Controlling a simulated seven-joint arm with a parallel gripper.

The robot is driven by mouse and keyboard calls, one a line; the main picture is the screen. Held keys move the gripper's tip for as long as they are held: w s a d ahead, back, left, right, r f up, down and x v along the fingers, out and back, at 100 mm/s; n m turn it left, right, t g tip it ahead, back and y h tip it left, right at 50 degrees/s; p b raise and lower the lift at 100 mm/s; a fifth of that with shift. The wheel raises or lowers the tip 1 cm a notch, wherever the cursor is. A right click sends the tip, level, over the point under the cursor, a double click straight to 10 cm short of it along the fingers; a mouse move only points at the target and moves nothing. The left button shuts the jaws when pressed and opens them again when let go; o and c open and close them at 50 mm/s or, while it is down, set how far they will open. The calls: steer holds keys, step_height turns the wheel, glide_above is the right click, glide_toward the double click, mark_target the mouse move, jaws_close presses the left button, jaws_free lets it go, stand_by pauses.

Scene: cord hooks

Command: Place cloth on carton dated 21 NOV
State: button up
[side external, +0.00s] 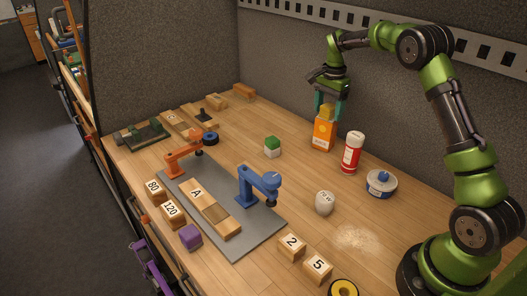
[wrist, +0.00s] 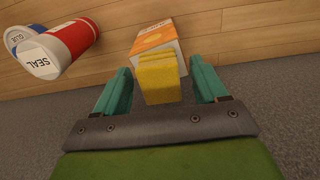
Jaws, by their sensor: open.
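A yellow folded cloth (side external: 326,111) sits on top of an orange and white carton (side external: 323,136) at the back right. In the wrist view the cloth (wrist: 158,80) lies between my fingers, with a gap on each side, and the carton (wrist: 158,38) shows beyond it. My gripper (side external: 329,104) points down over the carton, its teal fingers open on either side of the cloth; it also shows in the wrist view (wrist: 160,68). I cannot read a date on the carton in either view.
A red and white SEAL can (side external: 352,153) stands close right of the carton, with a blue and white GLUE tin (side external: 381,183) beyond it. A green and white block (side external: 272,147) is to the left. Orange and blue clamps (side external: 258,187) stand on a grey mat. Bench between is clear.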

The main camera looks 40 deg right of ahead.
mark_target(329, 106)
step_height(329, 106, up, 11)
steer(key=s+a+r+n+t, duration=0.1)
steer(key=s+a+r+n, duration=0.2)
steer(key=a+r, duration=0.25)
steer(key=s+a+r+n+t, duration=0.3)
steer(key=s+a+n, duration=0.1)
steer(key=s+a, duration=0.35)
steer(key=s+a+f+n+t+y, duration=0.1)
steer(key=s+a+f+n, duration=0.2)
steer(key=s+a, duration=0.2)
steer(key=s+a+f+n+t+y, duration=0.1)
steer(key=s+a+f+n, duration=0.3)
steer(key=s, duration=0.5)
steer(key=shift+s+a+t, duration=0.2)
steer(key=shift+a+t, duration=0.4)
steer(key=shift+a, duration=0.55)
